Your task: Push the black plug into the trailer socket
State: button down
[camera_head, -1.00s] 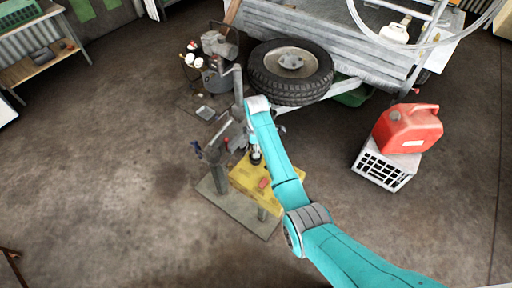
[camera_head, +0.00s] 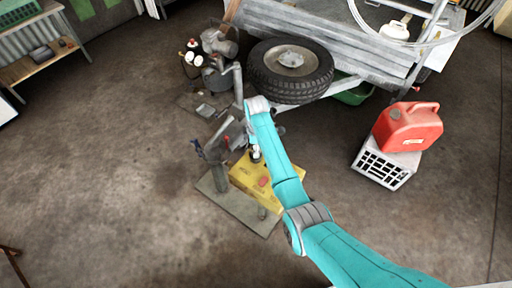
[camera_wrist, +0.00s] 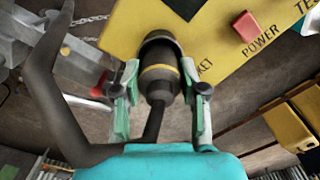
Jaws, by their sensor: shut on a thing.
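My gripper (camera_wrist: 160,88) is shut on the black plug (camera_wrist: 158,82), a round body with a thin yellow ring; one finger lies on each side. A dark cable runs from its rear toward my wrist. The plug's front meets a dark round collar against the yellow test box (camera_wrist: 215,40), in line with it as far as I can see. The collar hides the plug's tip, so I cannot tell how deep it sits. In the head view, my arm reaches down to the yellow box (camera_head: 245,180), and the plug is too small to make out clearly.
The box has a red button (camera_wrist: 246,27) beside the word POWER. A grey stand with a flat base plate (camera_head: 246,216) is at the box. Behind are a spare tyre (camera_head: 262,74) and the trailer (camera_head: 325,35). A red fuel can (camera_head: 408,128) sits on a white crate (camera_head: 385,166) at right.

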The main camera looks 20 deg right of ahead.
jog(key=shift+f, duration=0.5)
jog(key=shift+c, duration=0.4)
grip_release()
jog(key=shift+r, duration=0.1)
jog(key=shift+r, duration=4.45)
